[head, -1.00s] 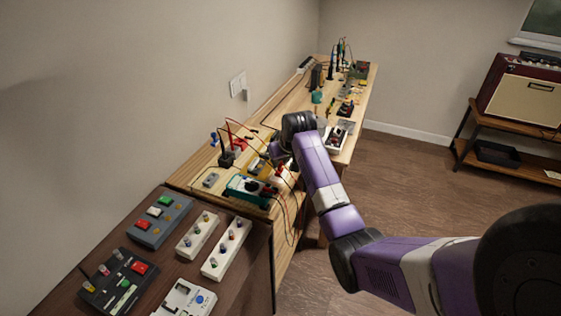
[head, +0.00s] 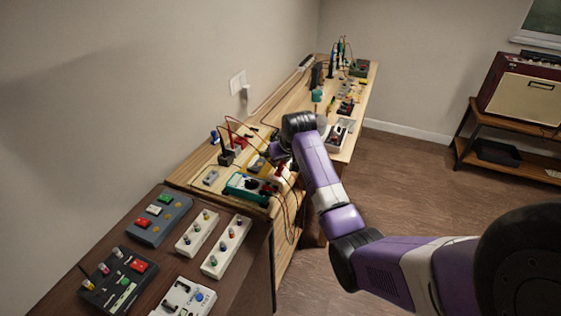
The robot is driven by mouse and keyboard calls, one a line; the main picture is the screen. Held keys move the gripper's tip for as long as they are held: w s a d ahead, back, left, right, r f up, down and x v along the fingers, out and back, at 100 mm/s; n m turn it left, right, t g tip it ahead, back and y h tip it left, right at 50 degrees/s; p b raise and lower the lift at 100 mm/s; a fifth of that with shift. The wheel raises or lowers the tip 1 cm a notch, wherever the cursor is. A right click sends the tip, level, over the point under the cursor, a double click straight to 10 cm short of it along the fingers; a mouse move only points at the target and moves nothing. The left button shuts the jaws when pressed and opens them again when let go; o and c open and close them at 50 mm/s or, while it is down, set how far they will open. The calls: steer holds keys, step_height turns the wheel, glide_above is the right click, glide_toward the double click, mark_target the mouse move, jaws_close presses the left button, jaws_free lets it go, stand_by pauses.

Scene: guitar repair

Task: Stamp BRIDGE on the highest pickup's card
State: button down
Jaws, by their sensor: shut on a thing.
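My gripper (head: 279,162) is low over the near part of the wooden workbench (head: 205,163), behind a teal multimeter (head: 248,186). Its jaws are small and partly hidden by my wrist. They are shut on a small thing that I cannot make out. A dark block-like item (head: 226,158), a red item (head: 238,143) and a small blue item (head: 214,137) stand to the left, near the wall. A yellow item (head: 257,163) lies just left of my gripper. I cannot make out which items are pickups, cards or the BRIDGE stamp.
Red and black leads loop around the multimeter and over the bench's front edge. A small grey box (head: 211,177) lies left of the multimeter. Control boxes (head: 160,220) fill the dark table in front. Tools crowd the bench's far end. The floor at right is open before an amplifier (head: 520,88).

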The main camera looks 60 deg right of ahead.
steer(key=shift+r+p, duration=3.1)
steer(key=shift+r, duration=0.4)
